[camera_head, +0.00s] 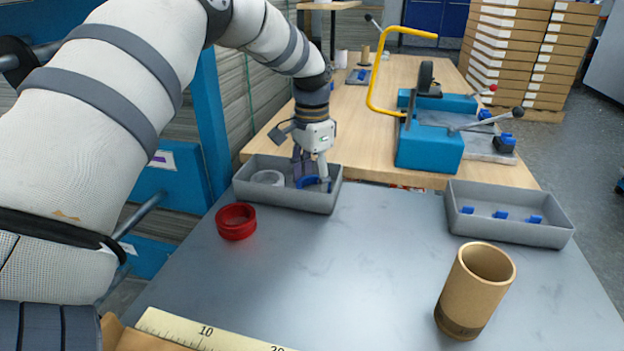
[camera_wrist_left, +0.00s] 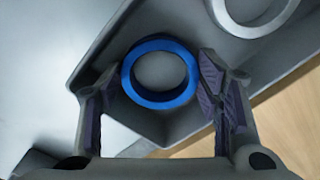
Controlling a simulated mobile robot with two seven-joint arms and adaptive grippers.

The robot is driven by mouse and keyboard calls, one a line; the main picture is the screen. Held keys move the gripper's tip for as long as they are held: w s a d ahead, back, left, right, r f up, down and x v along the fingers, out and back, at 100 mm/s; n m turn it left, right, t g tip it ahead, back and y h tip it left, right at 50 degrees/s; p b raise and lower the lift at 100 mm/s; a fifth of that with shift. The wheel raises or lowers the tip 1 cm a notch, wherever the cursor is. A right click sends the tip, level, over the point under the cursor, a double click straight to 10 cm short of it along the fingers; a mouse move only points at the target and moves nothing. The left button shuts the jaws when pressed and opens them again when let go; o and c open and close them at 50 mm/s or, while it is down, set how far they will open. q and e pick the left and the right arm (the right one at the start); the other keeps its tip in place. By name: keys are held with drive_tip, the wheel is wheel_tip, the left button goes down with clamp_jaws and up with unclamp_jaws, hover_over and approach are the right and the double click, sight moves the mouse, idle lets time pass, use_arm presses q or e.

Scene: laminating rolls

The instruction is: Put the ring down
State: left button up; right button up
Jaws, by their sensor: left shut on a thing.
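My left gripper (camera_head: 311,180) reaches down into the grey tray (camera_head: 285,198) at the left rear of the grey table. It is shut on a blue ring (camera_head: 308,183), with a finger on either side of it. In the left wrist view the blue ring (camera_wrist_left: 162,101) sits between the fingertips, over the tray's corner. I cannot tell whether the ring touches the tray floor. A pale grey ring (camera_head: 268,178) lies in the same tray, left of the gripper, and shows in the left wrist view (camera_wrist_left: 255,29). My right gripper is not in view.
Red rings (camera_head: 236,222) stand on the table in front of the tray. A second grey tray (camera_head: 512,230) with small blue pieces is at the right. A brown cardboard tube (camera_head: 468,290) stands in front of it. A ruler (camera_head: 215,334) lies at the front. The table's middle is clear.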

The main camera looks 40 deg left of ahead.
use_arm(q)
drive_tip(key=shift+f, duration=0.15)
drive_tip(key=o, duration=1)
wheel_tip(320, 180, up, 12)
drive_tip(key=shift+r, duration=0.2)
drive_tip(key=shift+s+f, duration=0.1)
